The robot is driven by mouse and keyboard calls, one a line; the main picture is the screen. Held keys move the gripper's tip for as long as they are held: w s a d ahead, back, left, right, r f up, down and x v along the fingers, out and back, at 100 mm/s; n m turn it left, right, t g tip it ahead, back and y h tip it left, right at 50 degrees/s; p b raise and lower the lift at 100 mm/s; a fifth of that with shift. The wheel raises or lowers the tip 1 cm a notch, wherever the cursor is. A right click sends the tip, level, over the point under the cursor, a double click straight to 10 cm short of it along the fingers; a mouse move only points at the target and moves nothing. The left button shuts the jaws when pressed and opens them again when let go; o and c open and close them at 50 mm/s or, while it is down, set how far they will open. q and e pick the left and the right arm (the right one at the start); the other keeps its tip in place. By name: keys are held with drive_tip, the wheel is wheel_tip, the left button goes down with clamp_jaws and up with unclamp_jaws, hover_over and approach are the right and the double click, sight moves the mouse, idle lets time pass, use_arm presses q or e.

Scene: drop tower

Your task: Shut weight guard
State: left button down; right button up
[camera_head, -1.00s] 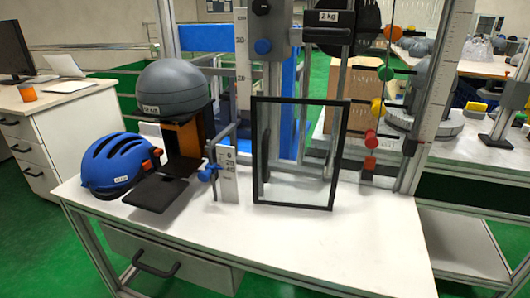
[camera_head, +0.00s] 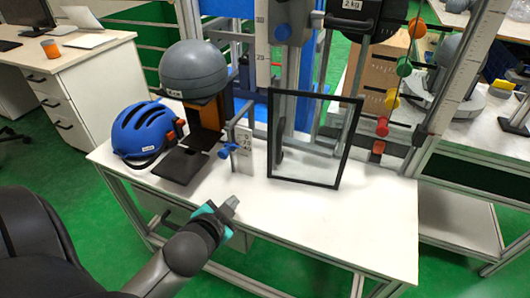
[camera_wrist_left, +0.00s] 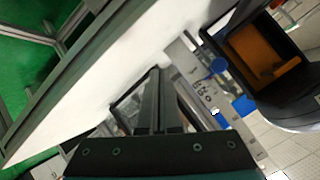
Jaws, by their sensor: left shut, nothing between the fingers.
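The guard, a clear panel in a black frame (camera_head: 355,135), stands upright at the front of the drop tower on the white table. I cannot tell how far it is swung open. Part of its dark frame seems to show behind my fingers in the left wrist view (camera_wrist_left: 128,104). The weight (camera_head: 352,20), marked 2 kg, is up on the tower behind and above the panel. My left gripper (camera_head: 233,202) is shut and empty near the table's front edge, left of the panel and apart from it. My right gripper is not in view.
A scale plate (camera_head: 243,150) with a blue knob (camera_head: 225,152) stands left of the panel. The table's front right (camera_head: 375,225) is clear.

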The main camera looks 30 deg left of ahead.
use_arm(q)
drive_tip(key=w+a+r+m+t+h, duration=0.35)
drive_tip(key=a+r+m+t, duration=0.2)
drive_tip(key=r+m, duration=0.2)
drive_tip(key=s+d+r+m+g+h, duration=0.1)
drive_tip(key=s+d+m+g+h, duration=0.3)
drive_tip(key=m+h, duration=0.85)
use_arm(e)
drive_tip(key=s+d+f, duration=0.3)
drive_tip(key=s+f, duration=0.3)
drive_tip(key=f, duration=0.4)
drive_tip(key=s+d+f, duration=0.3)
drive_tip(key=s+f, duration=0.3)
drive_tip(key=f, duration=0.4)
use_arm(q)
drive_tip(key=w+d+m+t+y+b, duration=0.1)
drive_tip(key=w+d, duration=0.3)
drive_tip(key=w, duration=0.7)
drive_tip(key=shift+b, duration=0.8)
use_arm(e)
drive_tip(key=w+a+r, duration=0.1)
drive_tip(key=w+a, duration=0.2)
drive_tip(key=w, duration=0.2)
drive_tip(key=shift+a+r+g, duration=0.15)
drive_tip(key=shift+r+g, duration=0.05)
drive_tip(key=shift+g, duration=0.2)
use_arm(q)
drive_tip(key=shift+d+r+t, duration=0.1)
drive_tip(key=shift+t, duration=0.15)
